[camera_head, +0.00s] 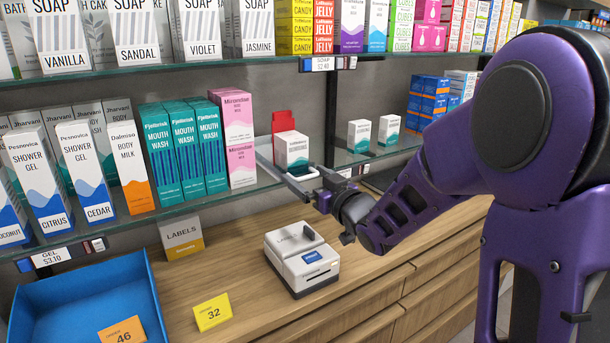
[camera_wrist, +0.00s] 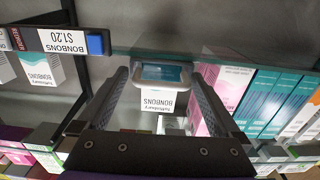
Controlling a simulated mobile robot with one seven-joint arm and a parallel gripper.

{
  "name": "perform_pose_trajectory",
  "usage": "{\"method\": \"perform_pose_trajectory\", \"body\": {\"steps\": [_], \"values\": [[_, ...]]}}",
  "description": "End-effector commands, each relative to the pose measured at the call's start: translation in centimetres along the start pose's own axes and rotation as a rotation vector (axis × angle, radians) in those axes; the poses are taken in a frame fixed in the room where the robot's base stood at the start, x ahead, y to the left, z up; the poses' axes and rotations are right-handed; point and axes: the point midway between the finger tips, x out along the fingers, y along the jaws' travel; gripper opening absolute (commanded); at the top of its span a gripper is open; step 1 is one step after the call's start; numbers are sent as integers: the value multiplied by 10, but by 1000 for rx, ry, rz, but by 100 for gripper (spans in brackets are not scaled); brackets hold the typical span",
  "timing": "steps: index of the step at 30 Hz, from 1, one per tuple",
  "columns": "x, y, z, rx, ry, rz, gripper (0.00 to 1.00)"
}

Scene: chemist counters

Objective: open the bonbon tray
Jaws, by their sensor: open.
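A white and teal bonbon box (camera_head: 291,148) stands on the middle glass shelf, in front of a red upright panel (camera_head: 283,122). At its front base is a pale-rimmed piece with a dark teal inside (camera_head: 303,174), which seems to be the tray's front. In the wrist view this rimmed piece (camera_wrist: 166,74) lies between my fingers, with the box label (camera_wrist: 157,99) showing upside down beside it. My gripper (camera_head: 285,168) is open at the shelf's front, its two fingers (camera_wrist: 162,92) on either side. I cannot tell whether they touch anything.
Pink cartons (camera_head: 234,140) and teal mouth wash boxes (camera_head: 187,150) stand left of the tray. Two small boxes (camera_head: 359,136) stand to its right. A bonbons price tag (camera_wrist: 68,41) is on the shelf edge. A label printer (camera_head: 302,262) and blue bin (camera_head: 85,290) sit on the counter below.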

Motion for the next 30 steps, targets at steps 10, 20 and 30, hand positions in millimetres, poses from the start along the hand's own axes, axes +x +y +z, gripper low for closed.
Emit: {"method": "perform_pose_trajectory", "body": {"steps": [10,20,30], "values": [[0,0,0,0,0,0,82],[0,1,0,0,0,2,23],[0,2,0,0,1,5,0]]}}
